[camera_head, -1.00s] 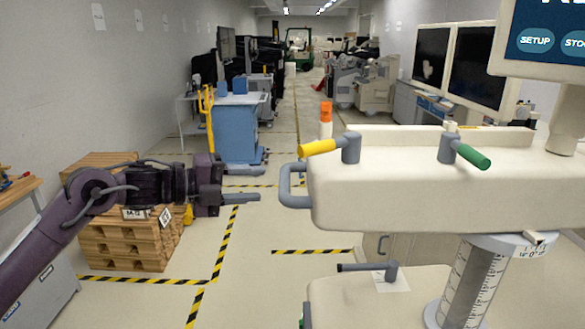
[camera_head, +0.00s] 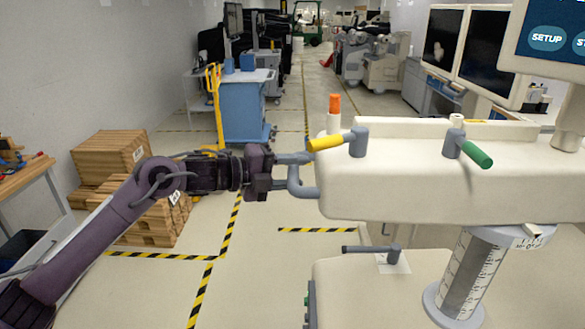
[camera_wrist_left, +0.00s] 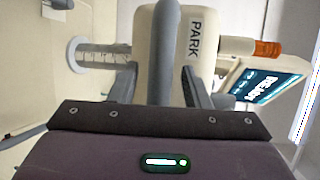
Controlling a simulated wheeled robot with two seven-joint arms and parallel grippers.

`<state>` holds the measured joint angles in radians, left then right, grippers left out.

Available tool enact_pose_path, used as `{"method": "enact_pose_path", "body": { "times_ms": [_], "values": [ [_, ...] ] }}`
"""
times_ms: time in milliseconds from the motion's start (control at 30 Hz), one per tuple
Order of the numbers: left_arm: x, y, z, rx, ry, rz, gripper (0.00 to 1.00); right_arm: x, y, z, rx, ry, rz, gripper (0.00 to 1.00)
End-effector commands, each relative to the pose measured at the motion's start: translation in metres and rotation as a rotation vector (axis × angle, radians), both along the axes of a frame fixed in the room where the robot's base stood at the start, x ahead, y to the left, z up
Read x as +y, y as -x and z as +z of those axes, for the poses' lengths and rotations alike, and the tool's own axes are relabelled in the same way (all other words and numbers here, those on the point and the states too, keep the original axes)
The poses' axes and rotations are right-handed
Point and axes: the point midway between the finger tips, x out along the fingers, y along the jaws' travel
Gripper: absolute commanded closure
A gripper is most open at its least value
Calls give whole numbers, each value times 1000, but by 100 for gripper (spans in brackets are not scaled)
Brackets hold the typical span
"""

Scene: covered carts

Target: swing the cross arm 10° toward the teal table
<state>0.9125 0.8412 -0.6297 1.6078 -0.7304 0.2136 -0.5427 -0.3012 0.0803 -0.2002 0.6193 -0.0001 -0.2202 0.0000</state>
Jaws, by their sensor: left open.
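The cross arm (camera_head: 450,180) is a thick cream beam at the right, above a column with a scale (camera_head: 470,272). A grey loop handle (camera_head: 300,183) sticks out of its left end. My left gripper (camera_head: 303,158) is open at this handle, its fingers reaching to the beam end. In the left wrist view the grey handle bar (camera_wrist_left: 162,50) stands between the two open fingers (camera_wrist_left: 160,85), with a gap on each side. Behind it is the beam end marked PARK (camera_wrist_left: 197,35). My right gripper is not in view. I cannot make out a teal table.
Yellow (camera_head: 326,143) and green (camera_head: 475,154) levers sit on the beam. A screen (camera_head: 550,38) stands above it at the right. A cream lower unit (camera_head: 350,285) lies below. Wooden crates (camera_head: 150,220) and a blue cart (camera_head: 242,108) stand left. The striped floor between is clear.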

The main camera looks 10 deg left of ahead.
Motion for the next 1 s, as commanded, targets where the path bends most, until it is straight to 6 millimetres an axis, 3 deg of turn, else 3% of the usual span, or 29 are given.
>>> {"method": "enact_pose_path", "body": {
  "times_ms": [267, 600, 1000],
  "values": [
    [-1, 0, 0, 0, 0, 0, 58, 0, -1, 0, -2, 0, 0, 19],
    [0, 0, -1, 1, 0, 0, 100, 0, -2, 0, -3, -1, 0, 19],
    [-4, -10, 0, 1, 4, -8, 100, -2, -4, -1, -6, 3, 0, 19]
  ]
}}
